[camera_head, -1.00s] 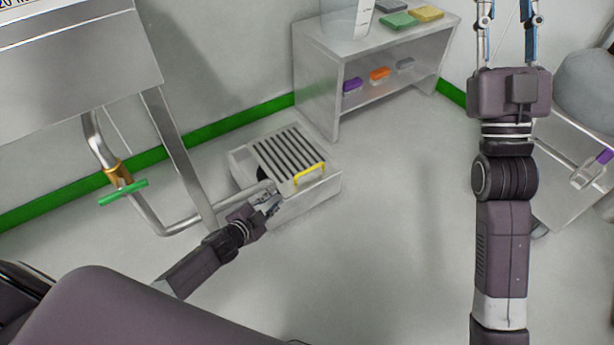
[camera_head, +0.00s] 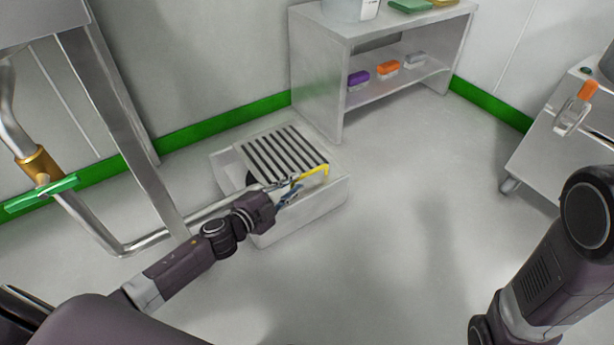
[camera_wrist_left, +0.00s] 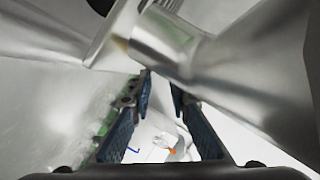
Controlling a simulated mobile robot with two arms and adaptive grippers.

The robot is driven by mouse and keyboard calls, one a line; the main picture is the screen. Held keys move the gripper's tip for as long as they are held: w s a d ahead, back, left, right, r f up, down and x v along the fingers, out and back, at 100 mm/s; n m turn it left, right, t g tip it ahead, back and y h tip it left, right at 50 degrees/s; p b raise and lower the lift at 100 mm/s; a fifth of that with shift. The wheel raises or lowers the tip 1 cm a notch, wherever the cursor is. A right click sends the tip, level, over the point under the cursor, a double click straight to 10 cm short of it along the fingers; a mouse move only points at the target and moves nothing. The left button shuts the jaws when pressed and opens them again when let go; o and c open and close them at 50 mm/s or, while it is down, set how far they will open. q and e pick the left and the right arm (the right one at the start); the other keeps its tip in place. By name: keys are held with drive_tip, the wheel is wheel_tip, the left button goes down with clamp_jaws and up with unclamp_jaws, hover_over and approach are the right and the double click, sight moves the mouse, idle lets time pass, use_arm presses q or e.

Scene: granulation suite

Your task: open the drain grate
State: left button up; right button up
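The drain grate (camera_head: 268,153), a pale panel with dark slots, sits on top of a low light-grey box (camera_head: 325,203) on the floor in the head view. A yellow handle (camera_head: 312,174) stands at its front right edge. My left gripper (camera_head: 294,187) is at the handle's near left end, with its fingers apart. I cannot tell whether they touch or straddle the handle. In the left wrist view, the two fingers (camera_wrist_left: 160,82) are spread with a gap between the tips, and no yellow shows there. My right gripper is out of view.
A steel stand leg (camera_head: 125,130) and a bent pipe (camera_head: 100,235) with a green valve handle (camera_head: 40,195) are left of the box. A shelf unit (camera_head: 318,75) stands behind. A cart (camera_head: 550,150) is at right. The floor right of the box is clear.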

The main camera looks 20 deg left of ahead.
sight(303, 178)
use_arm(q)
drive_tip(key=shift+b+x, duration=1.5)
drive_tip(key=shift+x, duration=1.9)
drive_tip(key=shift+f, duration=0.1)
clamp_jaws()
